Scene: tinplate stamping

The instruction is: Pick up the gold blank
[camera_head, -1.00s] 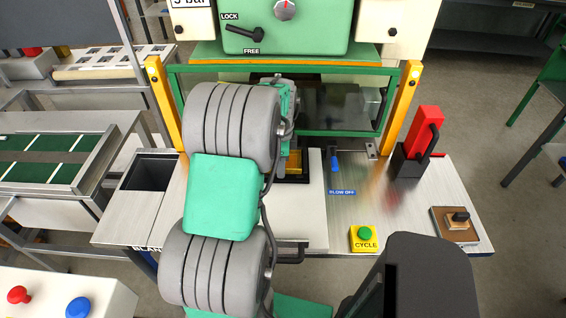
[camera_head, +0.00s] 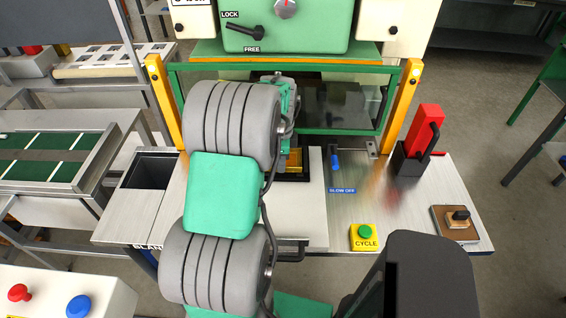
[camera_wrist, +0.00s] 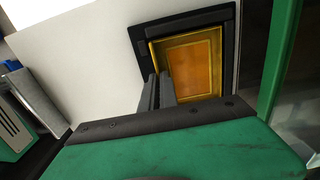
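The gold blank (camera_wrist: 193,68) shows in the wrist view as a gold square with a raised rim, inside a dark square frame (camera_wrist: 234,50). In the head view my arm covers most of it, and only a gold sliver beside the dark frame (camera_head: 307,178) shows. My gripper (camera_wrist: 158,76) has its two dark fingers at the blank's left edge in the wrist view. A narrow gap shows between the fingertips. One finger overlaps the gold and the other lies over the frame side. Whether they touch the blank I cannot tell.
The green press housing (camera_head: 290,30) and its green guard frame (camera_head: 345,131) stand close behind, between yellow posts (camera_head: 402,105). A dark bin (camera_head: 150,172) is at left.

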